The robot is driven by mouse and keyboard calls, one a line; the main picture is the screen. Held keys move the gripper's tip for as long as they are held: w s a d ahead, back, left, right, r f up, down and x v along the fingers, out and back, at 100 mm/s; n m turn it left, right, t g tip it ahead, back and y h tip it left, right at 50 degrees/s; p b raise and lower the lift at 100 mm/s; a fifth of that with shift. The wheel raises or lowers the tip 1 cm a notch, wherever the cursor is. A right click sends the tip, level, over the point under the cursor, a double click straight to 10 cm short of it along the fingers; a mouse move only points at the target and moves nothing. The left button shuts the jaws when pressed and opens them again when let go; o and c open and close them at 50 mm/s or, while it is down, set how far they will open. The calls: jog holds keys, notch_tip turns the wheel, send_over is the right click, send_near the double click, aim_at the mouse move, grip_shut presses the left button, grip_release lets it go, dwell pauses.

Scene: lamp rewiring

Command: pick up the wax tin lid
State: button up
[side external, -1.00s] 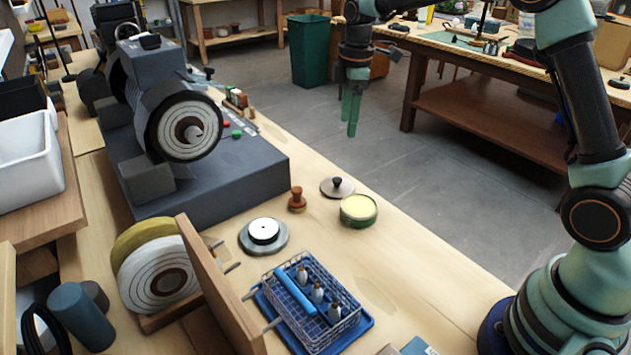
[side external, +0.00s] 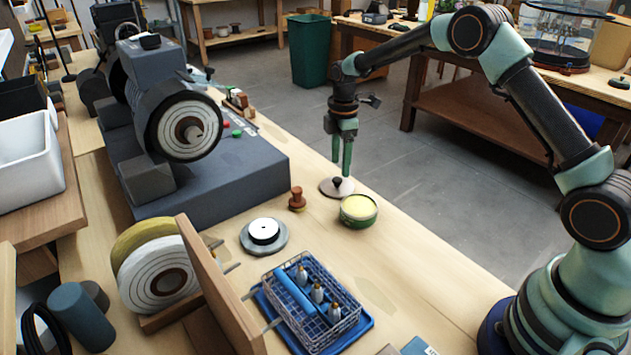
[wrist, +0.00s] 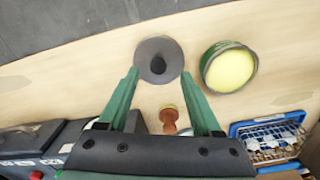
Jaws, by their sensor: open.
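The wax tin lid (side external: 329,189) is a flat grey-brown disc with a dark knob, lying on the wooden bench near its far edge. In the wrist view the lid (wrist: 149,53) lies just beyond the fingertips. The open wax tin (side external: 358,211), green with pale yellow wax, stands beside it; it also shows in the wrist view (wrist: 229,68). My gripper (side external: 342,172) is open and empty, pointing down over the lid. In the wrist view my gripper (wrist: 158,76) has its fingers apart, one toward each side of the lid. Whether the fingertips touch the lid I cannot tell.
A small brown wooden stamp-like piece (side external: 297,199) stands left of the lid. A grey disc with a white top (side external: 264,235) and a blue wire basket (side external: 312,300) are nearer the camera. The grinder base (side external: 215,185) lies to the left. The bench edge drops off behind the lid.

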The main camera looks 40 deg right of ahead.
aim_at(339, 179)
jog(key=shift+w+a+f, duration=0.1)
jog(key=shift+w+f, duration=0.05)
jog(key=shift+f, duration=2.15)
grip_shut()
jog(key=shift+r, duration=0.15)
